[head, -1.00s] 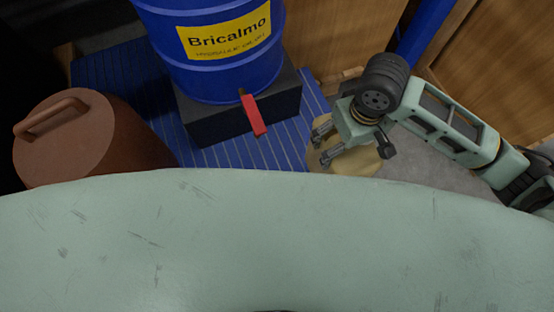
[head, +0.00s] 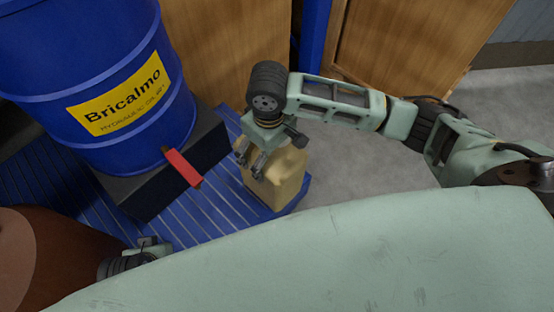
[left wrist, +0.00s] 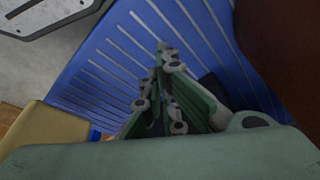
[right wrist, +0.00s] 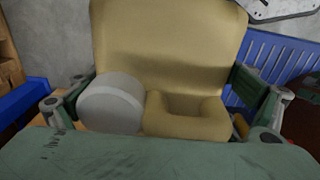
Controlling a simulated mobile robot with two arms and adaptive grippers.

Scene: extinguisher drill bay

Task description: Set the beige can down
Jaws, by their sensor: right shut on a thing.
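The beige can (head: 283,178) is upright or nearly so at the right corner of the slatted blue platform (head: 195,218). I cannot tell whether its base touches the platform. My right gripper (head: 252,160) is shut on the can near its top. In the right wrist view, its fingers flank the can's handle (right wrist: 190,122) and grey cap (right wrist: 112,103). The can also shows at the lower left of the left wrist view (left wrist: 45,138). My left gripper (left wrist: 160,75) is empty over the blue slats, its fingers close together; in the head view it shows partly beside the brown container.
A blue Bricalmo drum (head: 90,75) with a red tap handle (head: 182,167) stands on a dark block (head: 165,175) left of the can. A brown container (head: 60,260) is at lower left. Wooden panels (head: 225,50) are behind. Grey floor (head: 370,170) is open to the right.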

